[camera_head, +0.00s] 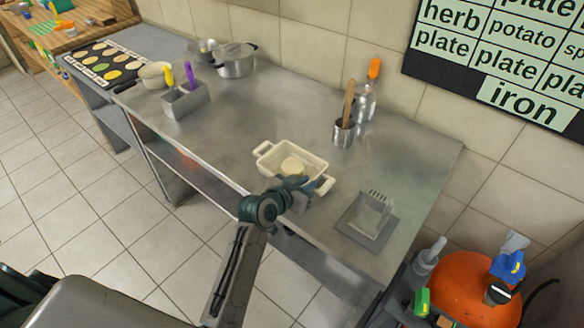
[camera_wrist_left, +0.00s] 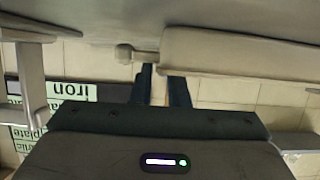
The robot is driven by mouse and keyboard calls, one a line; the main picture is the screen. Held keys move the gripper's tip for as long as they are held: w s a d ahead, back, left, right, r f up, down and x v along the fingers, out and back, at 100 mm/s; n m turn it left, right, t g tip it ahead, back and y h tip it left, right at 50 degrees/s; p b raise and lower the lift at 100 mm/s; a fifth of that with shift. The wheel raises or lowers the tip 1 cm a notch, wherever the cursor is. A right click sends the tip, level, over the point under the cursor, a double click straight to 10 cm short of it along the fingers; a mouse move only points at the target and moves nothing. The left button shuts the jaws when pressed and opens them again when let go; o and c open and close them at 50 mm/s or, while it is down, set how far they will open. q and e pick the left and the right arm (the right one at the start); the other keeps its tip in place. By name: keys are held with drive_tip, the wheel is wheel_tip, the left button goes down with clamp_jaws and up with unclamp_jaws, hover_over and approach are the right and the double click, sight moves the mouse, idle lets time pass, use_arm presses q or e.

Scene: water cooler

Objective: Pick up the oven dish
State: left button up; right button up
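The oven dish (camera_head: 266,163) is a cream rectangular dish with a handle at each end, standing on the metal counter. Contact cannot be told. My right gripper is not in view.
A grey slotted stand (camera_head: 371,214) is right of the dish. A grey box (camera_head: 186,102), a bowl (camera_head: 154,75) and a pot (camera_head: 236,62) are left. The counter's middle is clear.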

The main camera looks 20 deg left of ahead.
use_arm(q)
drive_tip(key=x, duration=0.4)
drive_tip(key=shift+p, duration=0.3)
clamp_jaws()
drive_tip(key=shift+r, duration=0.15)
